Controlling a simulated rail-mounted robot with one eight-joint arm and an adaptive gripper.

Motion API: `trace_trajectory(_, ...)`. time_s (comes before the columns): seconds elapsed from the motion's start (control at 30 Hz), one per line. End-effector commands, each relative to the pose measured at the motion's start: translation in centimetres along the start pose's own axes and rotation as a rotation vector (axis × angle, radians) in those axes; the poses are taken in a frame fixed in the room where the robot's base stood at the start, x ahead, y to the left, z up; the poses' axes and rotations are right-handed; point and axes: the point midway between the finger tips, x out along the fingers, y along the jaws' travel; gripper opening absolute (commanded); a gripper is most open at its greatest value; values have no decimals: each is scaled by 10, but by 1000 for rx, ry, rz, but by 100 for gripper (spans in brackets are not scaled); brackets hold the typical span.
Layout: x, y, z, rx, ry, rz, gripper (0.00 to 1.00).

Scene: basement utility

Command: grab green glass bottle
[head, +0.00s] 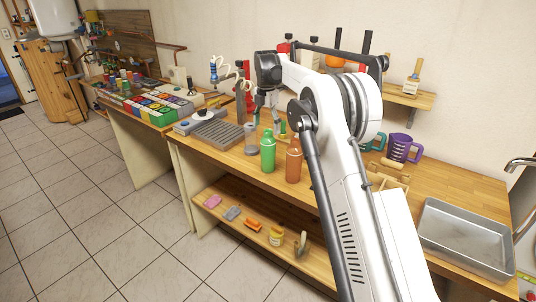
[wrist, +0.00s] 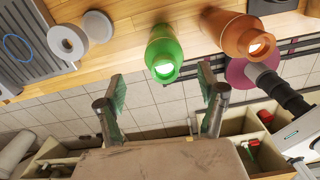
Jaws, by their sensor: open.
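The green glass bottle (head: 268,152) stands upright near the front edge of the wooden bench. In the wrist view the green bottle (wrist: 164,48) shows its open mouth toward the camera, centred beyond the gap between my fingertips. My gripper (head: 267,119) is above and behind the bottle in the head view, partly hidden by my arm. In the wrist view my gripper (wrist: 163,84) is open, with nothing between its fingers and apart from the bottle.
A brown bottle (head: 293,160) stands close to the right of the green one. A grey ribbed tray (head: 217,131) and a white roll (wrist: 68,42) lie to the left. A metal basin (head: 466,238) and purple mug (head: 400,148) are farther right. A lower shelf (head: 315,262) holds small items.

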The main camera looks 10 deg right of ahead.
Motion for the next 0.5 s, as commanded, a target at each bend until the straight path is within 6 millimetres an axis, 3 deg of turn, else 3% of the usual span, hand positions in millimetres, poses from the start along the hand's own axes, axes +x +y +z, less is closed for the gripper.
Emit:
trace_trajectory(0.1, 16, 0, 0, 1, 0, 0, 71)
trace_trajectory(0.37, 31, -1, 1, 1, 0, 0, 71)
trace_trajectory(0.5, 48, -5, 2, 2, 0, 0, 71)
